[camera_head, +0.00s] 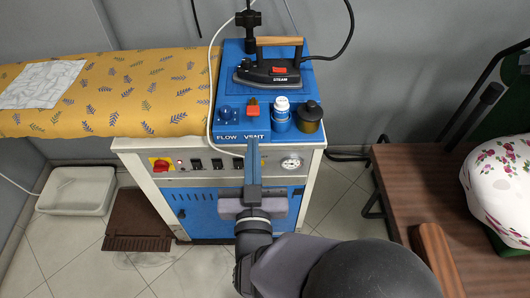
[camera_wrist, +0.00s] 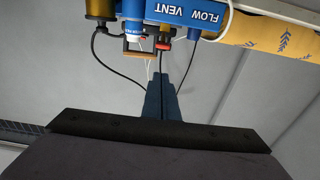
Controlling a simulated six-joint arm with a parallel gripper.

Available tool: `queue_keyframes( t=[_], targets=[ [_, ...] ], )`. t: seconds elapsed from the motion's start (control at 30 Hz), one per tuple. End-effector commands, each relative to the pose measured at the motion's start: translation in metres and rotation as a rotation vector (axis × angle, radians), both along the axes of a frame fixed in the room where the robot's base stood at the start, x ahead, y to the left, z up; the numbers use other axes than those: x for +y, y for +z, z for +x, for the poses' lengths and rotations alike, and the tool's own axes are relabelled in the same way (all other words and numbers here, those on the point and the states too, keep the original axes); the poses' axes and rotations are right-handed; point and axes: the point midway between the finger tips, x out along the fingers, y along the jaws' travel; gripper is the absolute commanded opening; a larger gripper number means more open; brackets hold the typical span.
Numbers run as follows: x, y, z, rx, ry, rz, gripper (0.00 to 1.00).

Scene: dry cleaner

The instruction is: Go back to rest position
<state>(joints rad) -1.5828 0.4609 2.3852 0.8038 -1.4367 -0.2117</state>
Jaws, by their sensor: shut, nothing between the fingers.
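My gripper (camera_head: 253,146) is in front of the blue-topped ironing station (camera_head: 228,163), its fingers pointing toward the edge with the FLOW and VENT labels. The two fingers are together with nothing between them. In the wrist view my gripper (camera_wrist: 163,78) also shows shut and empty, with the labelled blue edge (camera_wrist: 185,14) at the top of that view. Whether the fingertips touch the station's edge, I cannot tell.
An iron (camera_head: 268,72) with a wooden handle, a white-capped bottle (camera_head: 281,116) and a dark jar (camera_head: 309,118) stand on the station. A yellow patterned board (camera_head: 130,95) is left. A brown table (camera_head: 440,200) is right. A white tray (camera_head: 76,190) lies on the floor.

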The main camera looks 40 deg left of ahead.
Motion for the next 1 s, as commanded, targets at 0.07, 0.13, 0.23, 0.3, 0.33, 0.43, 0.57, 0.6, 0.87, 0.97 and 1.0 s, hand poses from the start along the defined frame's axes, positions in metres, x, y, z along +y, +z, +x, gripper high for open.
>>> queue_keyframes(
  t=[0.07, 0.13, 0.23, 0.3, 0.33, 0.43, 0.57, 0.6, 0.87, 0.97, 1.0],
  targets=[
    [0.000, 0.000, 0.000, 0.000, 0.000, 0.000, 0.00],
    [0.000, 0.000, 0.000, 0.000, 0.000, 0.000, 0.00],
    [0.000, 0.000, 0.000, 0.000, 0.000, 0.000, 0.00],
    [-0.001, 0.000, 0.005, 0.009, -0.005, -0.005, 0.00],
    [-0.002, 0.000, 0.008, 0.016, -0.008, -0.009, 0.00],
    [-0.006, -0.002, 0.026, 0.060, -0.023, -0.038, 0.00],
    [-0.020, -0.008, 0.065, 0.166, -0.055, -0.103, 0.00],
    [-0.028, -0.011, 0.079, 0.209, -0.068, -0.129, 0.00],
    [-0.117, -0.032, 0.155, 0.537, -0.172, -0.310, 0.00],
    [-0.165, -0.038, 0.168, 0.674, -0.221, -0.376, 0.00],
    [-0.186, -0.040, 0.170, 0.728, -0.243, -0.402, 0.00]
  ],
)
